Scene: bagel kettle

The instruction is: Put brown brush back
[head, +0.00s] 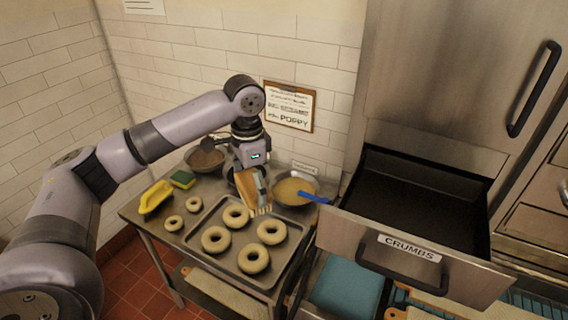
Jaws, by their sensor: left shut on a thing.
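My left gripper (250,172) comes in from the left and points down over the back of the metal table. It is shut on the brown brush (246,187), which hangs tilted with its pale bristles low. The brush is in front of the gripper's fingers and partly hides them. It is above the back right part of the baking tray, just left of a metal bowl (293,201) of yellow liquid. A blue-handled tool (314,197) rests across that bowl's right rim. My right gripper is out of view.
The tray (193,219) holds several bagels. Two small rings (174,223), a yellow dish (156,197), a green-yellow sponge (183,179) and a bowl of brown grains (206,160) stand left and behind. An open, empty-looking drawer labelled CRUMBS (409,248) juts out right.

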